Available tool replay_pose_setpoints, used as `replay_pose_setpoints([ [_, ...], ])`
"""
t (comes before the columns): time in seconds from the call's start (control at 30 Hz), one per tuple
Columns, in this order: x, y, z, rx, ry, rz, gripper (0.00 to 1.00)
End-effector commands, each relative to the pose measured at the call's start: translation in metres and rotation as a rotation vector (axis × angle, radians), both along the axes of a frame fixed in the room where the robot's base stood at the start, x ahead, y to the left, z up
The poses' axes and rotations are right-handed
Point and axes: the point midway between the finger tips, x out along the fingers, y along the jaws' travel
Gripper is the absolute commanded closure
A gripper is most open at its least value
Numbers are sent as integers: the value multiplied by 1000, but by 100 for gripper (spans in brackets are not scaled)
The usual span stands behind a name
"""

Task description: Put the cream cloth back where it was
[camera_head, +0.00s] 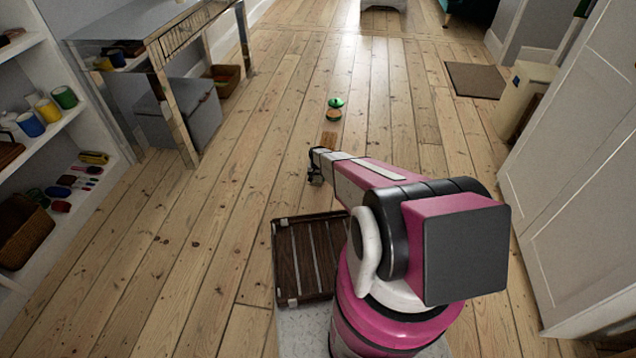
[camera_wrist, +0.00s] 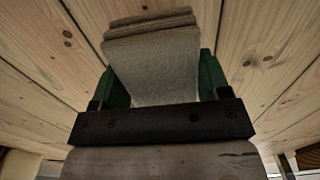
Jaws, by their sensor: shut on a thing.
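The cream cloth (camera_wrist: 155,65) is folded in layers and shows in the wrist view between the green fingers of my gripper (camera_wrist: 160,85). My gripper is shut on it. In the head view my gripper (camera_head: 315,168) is over the floorboards, ahead of my base, and I cannot make out the cloth there.
A dark slatted tray (camera_head: 308,258) lies beside my base. A green and orange item (camera_head: 334,109) is on the floor ahead. A white shelf (camera_head: 60,125) with cups and small items stands left, with a table (camera_head: 150,45) beyond. A white door (camera_head: 580,170) is right. Floor between is mostly clear.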

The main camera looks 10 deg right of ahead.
Motion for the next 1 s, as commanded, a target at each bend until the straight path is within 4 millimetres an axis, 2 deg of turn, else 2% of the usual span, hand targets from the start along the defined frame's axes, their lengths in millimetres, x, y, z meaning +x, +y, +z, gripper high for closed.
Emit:
replay_pose_setpoints([
  [0.03,9,-4,-6,0,0,-1,49],
  [0.1,13,-7,-9,0,0,-1,49],
  [0.27,13,-8,-19,0,1,0,49],
  [0.5,13,-7,-48,0,0,0,49],
  [0.9,12,-7,-52,0,0,0,49],
  [0.93,12,-7,-52,0,0,0,21],
  [1.0,12,-7,-52,0,0,0,5],
])
